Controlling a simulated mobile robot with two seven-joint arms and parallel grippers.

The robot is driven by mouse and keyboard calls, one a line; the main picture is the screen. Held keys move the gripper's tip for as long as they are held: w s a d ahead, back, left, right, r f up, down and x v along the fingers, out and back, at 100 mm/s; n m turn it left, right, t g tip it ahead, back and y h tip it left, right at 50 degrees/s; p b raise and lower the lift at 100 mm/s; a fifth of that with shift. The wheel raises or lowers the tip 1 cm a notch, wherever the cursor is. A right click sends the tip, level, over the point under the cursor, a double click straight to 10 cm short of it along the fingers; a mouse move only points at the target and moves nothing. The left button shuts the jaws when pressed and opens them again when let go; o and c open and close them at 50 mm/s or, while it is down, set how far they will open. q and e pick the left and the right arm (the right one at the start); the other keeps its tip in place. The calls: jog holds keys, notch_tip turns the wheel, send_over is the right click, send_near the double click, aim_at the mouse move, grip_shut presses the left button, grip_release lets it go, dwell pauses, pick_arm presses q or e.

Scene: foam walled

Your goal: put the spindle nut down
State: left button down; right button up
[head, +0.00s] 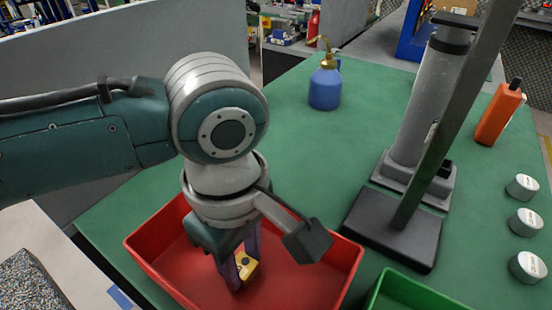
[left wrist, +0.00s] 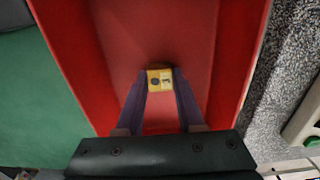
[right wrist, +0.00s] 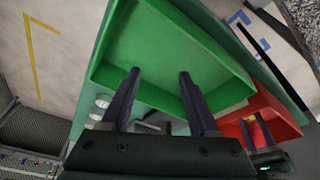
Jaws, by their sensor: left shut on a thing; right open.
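The spindle nut is a small yellow block with a dark round spot, seen in the head view (head: 246,265) and the left wrist view (left wrist: 160,79). My left gripper (head: 238,272) points down inside the red tray (head: 330,262) and is shut on the nut, with one finger on each side. I cannot tell whether the nut touches the tray floor. My right gripper (right wrist: 159,76) is open and empty, in front of the green tray (right wrist: 190,50) in the right wrist view. The right gripper does not show in the head view.
A blue oil can (head: 325,85) stands on the green table at the back. A grey column stand (head: 425,120), an orange bottle (head: 498,115) and round grey-white pieces (head: 525,220) are to the right. The table middle behind the red tray is clear.

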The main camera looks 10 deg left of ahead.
aim_at(244, 266)
pick_arm(q)
jog(key=c, duration=0.5)
grip_release()
jog(key=shift+f, duration=0.1)
notch_tip(244, 266, up, 12)
jog(key=p, duration=0.3)
jog(key=s+f+m+t+h, duration=0.1)
jog(key=s+m, duration=0.1)
jog(key=m, duration=0.1)
jog(key=s+f+m+h, duration=0.1)
jog(key=s+m, duration=0.2)
jog(key=m, duration=0.1)
jog(key=s+f+m+t, duration=0.1)
jog(key=s+m, duration=0.1)
jog(key=m, duration=0.2)
jog(key=shift+s+a+t+h, duration=0.2)
jog(key=shift+s+t+h, duration=0.1)
jog(key=shift+s+h, duration=0.1)
jog(key=s+a+m+y, duration=0.1)
jog(key=a, duration=0.2)
jog(key=s+a+m, duration=0.2)
jog(key=a, duration=0.1)
jog(key=s+a+m+t+y, duration=0.1)
jog(key=a+m, duration=0.1)
jog(key=shift+s+a+y, duration=0.3)
jog(key=shift+s+a, duration=0.05)
jog(key=shift+a, duration=0.05)
pick_arm(e)
notch_tip(244, 266, up, 3)
jog(key=shift+r, duration=0.1)
